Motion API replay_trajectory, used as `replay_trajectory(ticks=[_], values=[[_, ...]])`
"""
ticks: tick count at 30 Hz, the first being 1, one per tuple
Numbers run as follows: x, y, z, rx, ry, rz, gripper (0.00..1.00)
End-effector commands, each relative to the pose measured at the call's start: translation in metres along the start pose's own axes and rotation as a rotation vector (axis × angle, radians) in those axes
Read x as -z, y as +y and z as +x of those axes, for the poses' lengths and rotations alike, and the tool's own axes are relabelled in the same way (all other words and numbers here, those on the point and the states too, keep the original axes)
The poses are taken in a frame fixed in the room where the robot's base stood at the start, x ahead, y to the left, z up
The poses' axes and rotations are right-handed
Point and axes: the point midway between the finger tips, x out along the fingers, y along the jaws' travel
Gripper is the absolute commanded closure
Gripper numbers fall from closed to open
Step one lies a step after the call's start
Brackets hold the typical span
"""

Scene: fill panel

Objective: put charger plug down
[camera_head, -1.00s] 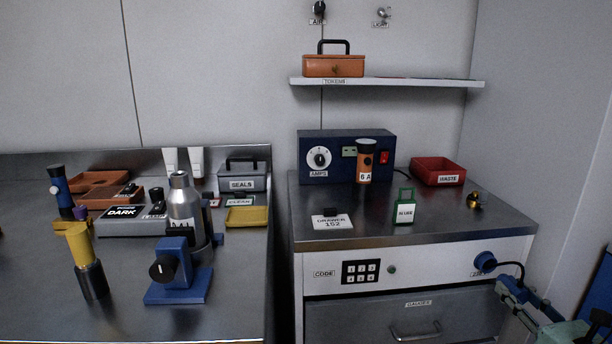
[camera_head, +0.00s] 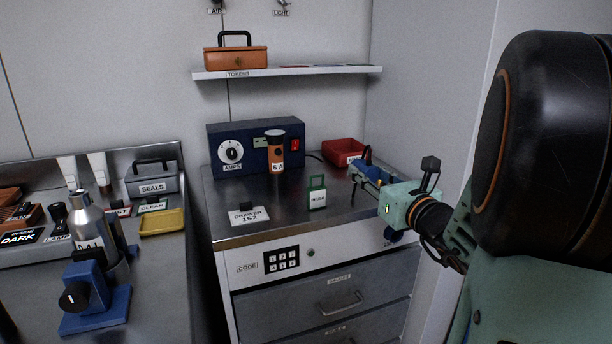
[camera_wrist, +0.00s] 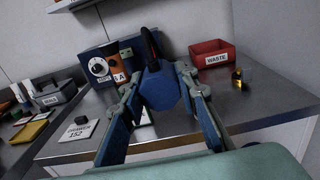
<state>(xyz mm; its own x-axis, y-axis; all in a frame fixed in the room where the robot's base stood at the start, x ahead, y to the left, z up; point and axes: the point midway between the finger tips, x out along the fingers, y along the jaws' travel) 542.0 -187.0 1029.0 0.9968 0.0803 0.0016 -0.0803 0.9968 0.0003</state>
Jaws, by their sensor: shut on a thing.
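The charger plug is a blue, many-sided body with a black upper part, seen in the wrist view (camera_wrist: 160,90). My gripper (camera_wrist: 163,112) is shut on it, with one blue-padded finger on each side. In the head view my gripper (camera_head: 366,178) is over the right part of the steel-topped cabinet (camera_head: 280,205), and a blue part of the plug (camera_head: 367,154) shows behind the fingers. The plug appears above the worktop; its exact height is unclear.
A red WASTE bin (camera_head: 342,150) stands behind the gripper. A brass piece (camera_wrist: 237,78) lies right. Bare steel lies between.

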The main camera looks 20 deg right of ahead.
Motion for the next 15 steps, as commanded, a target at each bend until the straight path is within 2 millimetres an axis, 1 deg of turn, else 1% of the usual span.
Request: replay_trajectory(ticks=[1,3,6,8,11,15], values=[[-0.011,0.007,0.0,-0.002,-0.003,-0.003,1.0],[-0.018,0.012,-0.001,-0.001,-0.002,-0.002,1.0],[-0.023,0.015,-0.001,0.001,0.0,-0.001,1.0],[-0.022,0.015,0.002,0.002,0.002,0.0,1.0],[-0.015,0.012,0.013,0.001,0.004,0.002,1.0],[-0.002,0.001,0.039,0.001,0.004,0.001,1.0]])
